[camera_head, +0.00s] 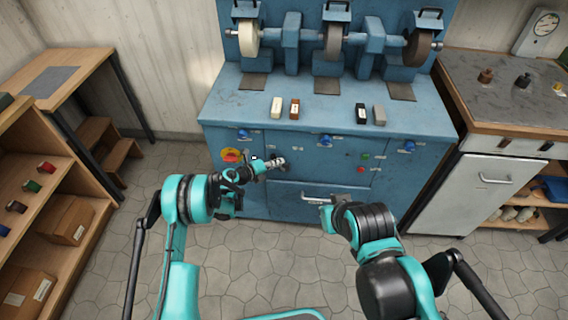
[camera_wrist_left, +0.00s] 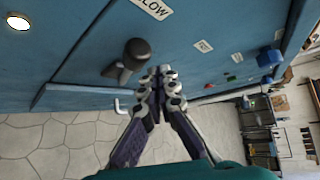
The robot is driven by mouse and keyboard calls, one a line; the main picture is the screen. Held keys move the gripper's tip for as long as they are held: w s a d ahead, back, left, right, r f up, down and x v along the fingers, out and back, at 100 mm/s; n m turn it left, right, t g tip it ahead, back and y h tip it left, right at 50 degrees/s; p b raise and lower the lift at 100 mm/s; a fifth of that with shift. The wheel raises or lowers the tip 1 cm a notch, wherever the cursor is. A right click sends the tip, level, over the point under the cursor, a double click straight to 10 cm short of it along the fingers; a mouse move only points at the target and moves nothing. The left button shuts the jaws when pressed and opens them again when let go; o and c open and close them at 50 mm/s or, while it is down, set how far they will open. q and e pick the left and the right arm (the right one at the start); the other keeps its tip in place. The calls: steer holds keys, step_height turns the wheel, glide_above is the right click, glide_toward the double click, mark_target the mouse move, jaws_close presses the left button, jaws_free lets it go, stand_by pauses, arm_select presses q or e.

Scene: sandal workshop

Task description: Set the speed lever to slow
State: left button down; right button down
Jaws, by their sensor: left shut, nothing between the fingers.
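The speed lever (camera_wrist_left: 132,55), with a dark rounded knob, sticks out of the blue machine front in the left wrist view. A label ending in "LOW" (camera_wrist_left: 153,7) is above it, and a smaller label (camera_wrist_left: 203,46), too small to read surely, is to its right. My left gripper (camera_wrist_left: 162,78) is shut and empty, its fingertips just right of the knob; whether they touch it I cannot tell. In the head view the left gripper (camera_head: 280,161) is at the machine front, and I cannot make out the lever. My right gripper (camera_head: 328,214) is low by the drawer handle, its fingers unclear.
The blue machine (camera_head: 230,105) carries several grinding wheels and small blocks on its top. A red and yellow switch (camera_head: 231,155) is left of my left gripper. A drawer handle (camera_head: 318,200) juts out below. A shelf (camera_head: 50,205) stands left, a cabinet (camera_head: 470,190) right.

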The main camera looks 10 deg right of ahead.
arm_select(q)
steer(key=shift+w+a+f, duration=0.15)
steer(key=shift+a+f, duration=0.05)
steer(key=shift+a, duration=0.35)
steer(key=shift+w+a+f, duration=0.15)
steer(key=shift+a, duration=0.35)
arm_select(e)
steer(key=shift+d, duration=0.1)
